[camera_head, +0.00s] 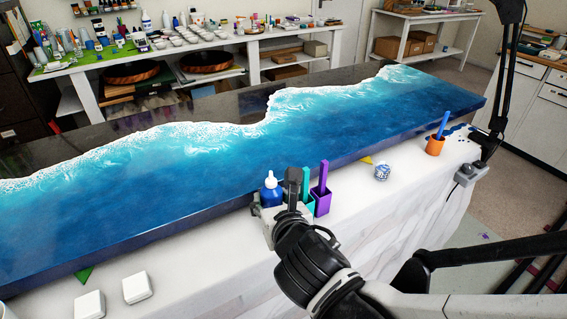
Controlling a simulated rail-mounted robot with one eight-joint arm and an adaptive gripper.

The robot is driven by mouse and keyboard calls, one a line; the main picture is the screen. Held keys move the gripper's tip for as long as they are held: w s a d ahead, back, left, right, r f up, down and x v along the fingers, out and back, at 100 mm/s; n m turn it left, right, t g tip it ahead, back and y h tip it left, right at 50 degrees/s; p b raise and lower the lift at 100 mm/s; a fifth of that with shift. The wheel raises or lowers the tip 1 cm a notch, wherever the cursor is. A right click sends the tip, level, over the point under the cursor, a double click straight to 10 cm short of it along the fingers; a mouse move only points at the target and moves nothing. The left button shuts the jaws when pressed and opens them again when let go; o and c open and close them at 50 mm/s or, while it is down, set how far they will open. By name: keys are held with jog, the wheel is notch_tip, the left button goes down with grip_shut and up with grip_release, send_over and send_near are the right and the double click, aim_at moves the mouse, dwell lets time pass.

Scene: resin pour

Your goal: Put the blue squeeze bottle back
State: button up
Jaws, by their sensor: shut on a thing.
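The blue squeeze bottle (271,193) with a white pointed cap stands upright at the near edge of the resin table, left of a teal holder. My gripper (273,212) is in front of it, shut on the bottle. The gripper hides the bottle's lower part, so I cannot tell whether its base touches the white cloth or sits in a holder.
A teal holder (306,190) and a purple holder (322,202) stand close to the right of my gripper. A patterned ball (382,172) and an orange cup (435,146) with a blue stick are further right. Two white blocks (137,287) lie at left. The blue resin table (260,150) lies behind.

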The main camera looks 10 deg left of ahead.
jog(key=shift+f, duration=0.35)
jog(key=shift+f, duration=0.2)
jog(key=o, duration=1)
jog(key=shift+r, duration=0.1)
jog(key=shift+r, duration=0.15)
jog(key=shift+s+r, duration=0.1)
jog(key=shift+s, duration=0.1)
jog(key=shift+p+v, duration=2.25)
jog(key=shift+v, duration=3.55)
jog(key=shift+d, duration=0.15)
